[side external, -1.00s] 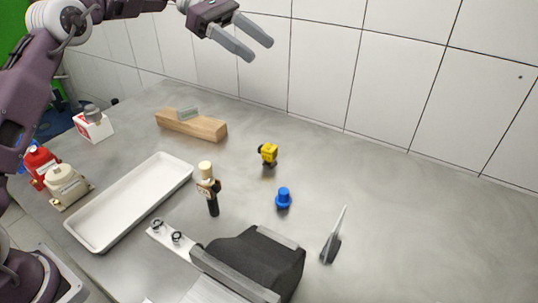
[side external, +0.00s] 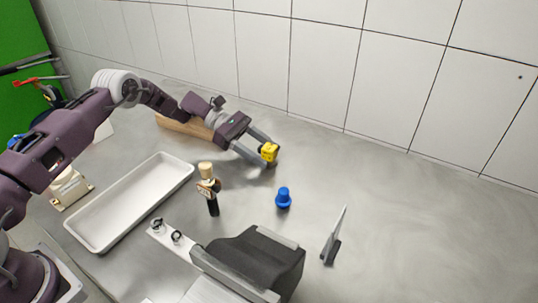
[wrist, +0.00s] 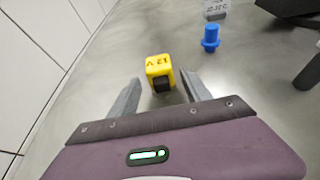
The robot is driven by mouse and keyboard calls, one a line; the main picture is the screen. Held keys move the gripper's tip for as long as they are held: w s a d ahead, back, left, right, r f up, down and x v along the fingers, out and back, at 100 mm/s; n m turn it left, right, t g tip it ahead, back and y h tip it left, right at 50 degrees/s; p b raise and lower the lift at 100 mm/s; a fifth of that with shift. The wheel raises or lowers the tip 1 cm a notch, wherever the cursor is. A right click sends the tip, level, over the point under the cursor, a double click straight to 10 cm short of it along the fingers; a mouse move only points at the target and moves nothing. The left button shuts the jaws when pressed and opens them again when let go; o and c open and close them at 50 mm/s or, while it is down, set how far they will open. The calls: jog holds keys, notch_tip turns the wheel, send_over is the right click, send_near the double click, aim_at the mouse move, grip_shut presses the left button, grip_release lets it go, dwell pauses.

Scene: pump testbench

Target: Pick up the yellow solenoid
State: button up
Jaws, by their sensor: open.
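The yellow solenoid (side external: 269,152) is a small yellow block with a black part, standing on the grey metal table. In the wrist view the yellow solenoid (wrist: 159,70) shows dark lettering on its top and lies just beyond and between my fingertips. My gripper (side external: 261,147) is low over the table with its fingers on either side of the solenoid's near end. It also shows in the wrist view (wrist: 160,84), open, with gaps visible between the fingers and the solenoid. The solenoid's underside is partly hidden by a finger in the side view.
A blue cylindrical part (side external: 283,198) stands nearby. A wooden block (side external: 180,126) is behind my arm. The right of the table is clear.

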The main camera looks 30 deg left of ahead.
aim_at(275, 157)
jog(key=x, duration=0.4)
jog(key=shift+s+d+r, duration=0.1)
jog(key=shift+d+r, duration=0.25)
grip_shut()
jog(key=shift+r, duration=0.15)
